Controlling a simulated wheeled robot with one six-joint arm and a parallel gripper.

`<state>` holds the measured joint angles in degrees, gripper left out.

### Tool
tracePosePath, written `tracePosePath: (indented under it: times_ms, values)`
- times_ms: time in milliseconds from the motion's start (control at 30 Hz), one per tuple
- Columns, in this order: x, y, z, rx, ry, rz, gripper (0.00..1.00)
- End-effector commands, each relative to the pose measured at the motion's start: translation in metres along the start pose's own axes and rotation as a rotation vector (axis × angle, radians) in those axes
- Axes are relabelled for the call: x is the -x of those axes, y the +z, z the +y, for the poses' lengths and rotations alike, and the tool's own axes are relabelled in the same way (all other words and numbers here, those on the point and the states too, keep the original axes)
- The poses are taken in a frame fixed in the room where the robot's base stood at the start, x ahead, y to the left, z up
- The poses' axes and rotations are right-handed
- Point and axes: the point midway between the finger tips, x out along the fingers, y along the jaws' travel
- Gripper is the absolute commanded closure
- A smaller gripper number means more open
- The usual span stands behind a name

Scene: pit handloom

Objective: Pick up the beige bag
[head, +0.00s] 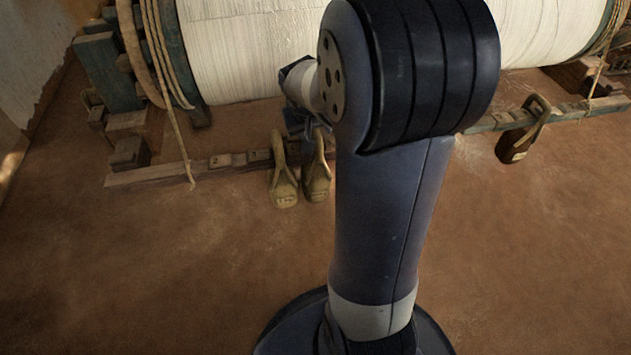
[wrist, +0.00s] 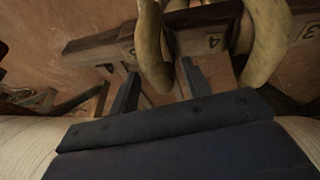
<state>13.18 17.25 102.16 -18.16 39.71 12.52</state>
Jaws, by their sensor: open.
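Two strapped bags hang side by side at the numbered rail in the head view: a lighter beige bag (head: 285,190) on the left and a slightly darker olive-tan bag (head: 318,182) on the right. My gripper (head: 303,124) is above and behind them, partly hidden by my arm. In the wrist view my gripper (wrist: 160,70) is open, its two dark fingers apart. One beige strap loop (wrist: 149,42) appears near and between the fingertips, and another (wrist: 269,40) stands to the right. I cannot tell whether a finger touches a strap, or which bag each loop belongs to.
The wooden rail (head: 140,178) with number marks runs low across the floor. A large white cloth roll (head: 240,50) lies close behind my gripper. A dark brown bag (head: 514,146) hangs at the right. Ropes (head: 168,95) hang at the left. The front floor is clear.

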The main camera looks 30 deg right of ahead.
Motion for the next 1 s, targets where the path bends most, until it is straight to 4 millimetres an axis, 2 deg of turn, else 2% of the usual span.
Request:
tracePosePath:
  times_ms: [33,267,800,1000]
  values:
    - [-0.0057,0.0003,-0.0003,0.0,0.0,0.0,0.54]
    - [-0.005,-0.0007,0.0,0.0,0.0,0.002,0.55]
    - [-0.0048,-0.0005,0.0,0.0,0.0,0.001,0.99]
    - [-0.0048,-0.0004,0.0,0.0,0.0,0.001,1.0]
